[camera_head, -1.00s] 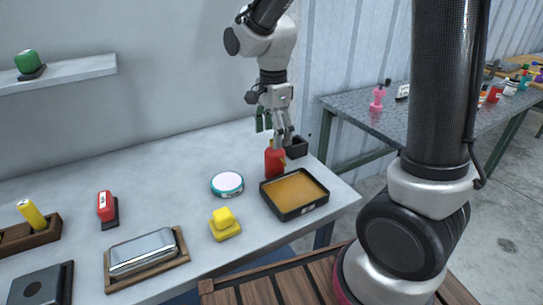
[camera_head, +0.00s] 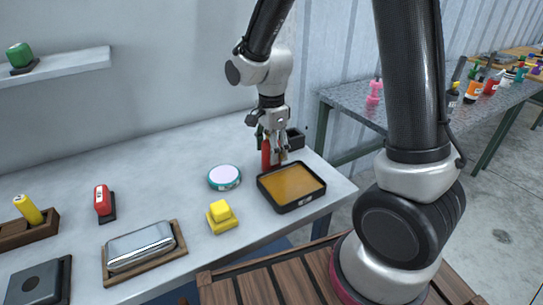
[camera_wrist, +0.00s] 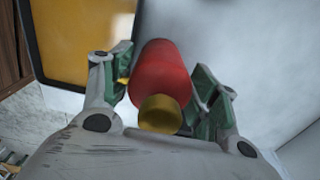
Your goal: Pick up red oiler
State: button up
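The red oiler (camera_head: 266,154) stands on the light table near its right end, behind a black tray of amber liquid. My gripper (camera_head: 271,152) is lowered over it from above, with fingers at its sides. In the wrist view the red oiler (camera_wrist: 162,75) with its brass-coloured cap lies between the two green-padded fingers of my gripper (camera_wrist: 160,88). The left finger is close to the oiler; a gap shows on the right at the upper part. The fingers look open around it. The oiler's lower part is partly hidden in the head view.
The black tray (camera_head: 261,187) is just in front of the oiler. A small black box (camera_head: 296,140) stands close behind to the right. A round teal-rimmed tin (camera_head: 224,177) and a yellow block (camera_head: 221,215) are to the left. The table's back left is clear.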

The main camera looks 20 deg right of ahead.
jog(key=c, duration=0.7)
jog(key=shift+r, duration=0.1)
